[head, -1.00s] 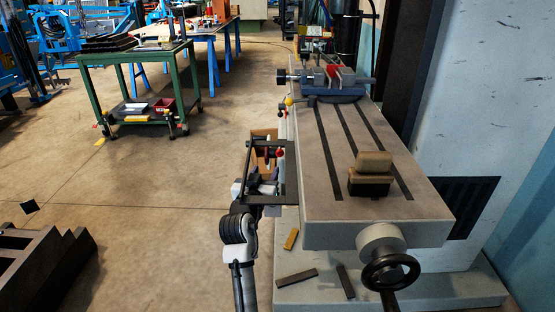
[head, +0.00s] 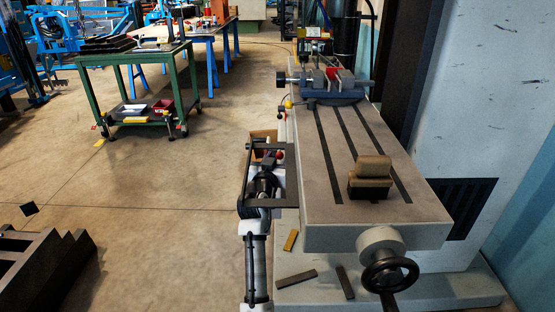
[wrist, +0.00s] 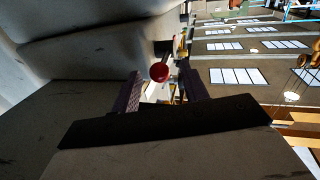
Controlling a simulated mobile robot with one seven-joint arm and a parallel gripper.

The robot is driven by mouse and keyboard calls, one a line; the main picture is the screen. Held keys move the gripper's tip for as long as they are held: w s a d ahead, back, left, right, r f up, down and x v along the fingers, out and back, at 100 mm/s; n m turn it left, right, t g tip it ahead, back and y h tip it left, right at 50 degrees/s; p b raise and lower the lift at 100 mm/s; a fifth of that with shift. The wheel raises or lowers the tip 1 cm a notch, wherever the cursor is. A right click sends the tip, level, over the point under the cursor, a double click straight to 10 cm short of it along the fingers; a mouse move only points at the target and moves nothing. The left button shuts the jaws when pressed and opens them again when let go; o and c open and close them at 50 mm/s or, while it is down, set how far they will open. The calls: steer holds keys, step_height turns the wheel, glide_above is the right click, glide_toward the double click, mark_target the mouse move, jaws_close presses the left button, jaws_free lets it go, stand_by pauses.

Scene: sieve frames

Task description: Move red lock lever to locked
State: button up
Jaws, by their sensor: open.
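The red lock lever shows as a round red knob (wrist: 159,72) in the wrist view, with a short dark stem beside the grey machine body. In the head view the red knob (head: 279,154) is small, at the left side of the machine table. My gripper (wrist: 161,78) is open, with its two dark fingers on either side of the knob in the picture. I cannot tell whether the knob lies between the fingers in depth or beyond them. No contact shows. In the head view my fingers are hard to make out behind the arm and the black frame.
The grey machine table (head: 330,225) stands right of my arm, with a vise (head: 325,84) at its far end and a block (head: 370,178) on top. A handwheel (head: 390,272) is in front.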

jaws_close()
steer(key=shift+f+b, duration=0.15)
steer(key=shift+b, duration=0.2)
steer(key=f+t+b, duration=0.1)
steer(key=b, duration=0.7)
steer(key=f+m+t+h+b, duration=0.1)
steer(key=f+t+b, duration=0.1)
steer(key=b, duration=0.5)
steer(key=f+t+h+b, duration=0.1)
steer(key=b, duration=0.7)
steer(key=shift+w+f+m+t+b, duration=0.15)
steer(key=shift+w+m+t+b, duration=0.15)
steer(key=shift+w+m+t, duration=0.1)
steer(key=shift+t+b, duration=0.3)
steer(key=shift+b, duration=0.7)
steer(key=shift+h, duration=0.4)
